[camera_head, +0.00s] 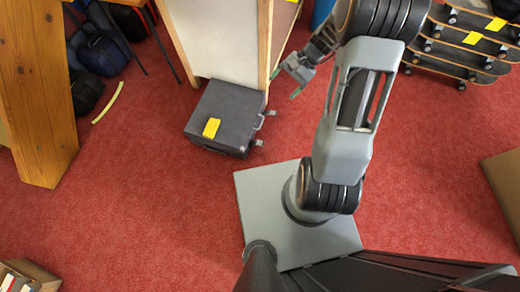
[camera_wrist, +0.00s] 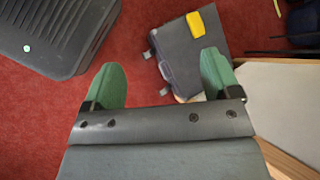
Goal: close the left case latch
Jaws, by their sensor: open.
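The dark grey case (camera_head: 235,105) lies on the red carpet with a yellow label (camera_head: 211,128) on top. In the head view its latch side faces right. Two light metal latches stick out there: one near the upper corner (camera_head: 258,122), one near the lower corner (camera_head: 257,142). Both look swung outward; fine detail is too small to tell. My gripper (camera_head: 286,82) is above and to the right of the case, apart from it. In the wrist view its green fingers (camera_wrist: 161,60) are spread and empty, with the case (camera_wrist: 185,62) below and beyond them.
A pale cabinet with wooden edges (camera_head: 222,40) stands right behind the case. A wooden panel (camera_head: 42,90) is at the left, bags (camera_head: 103,55) at the upper left, and stacked skateboards (camera_head: 460,45) at the upper right. The carpet right of the case's latch side is clear.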

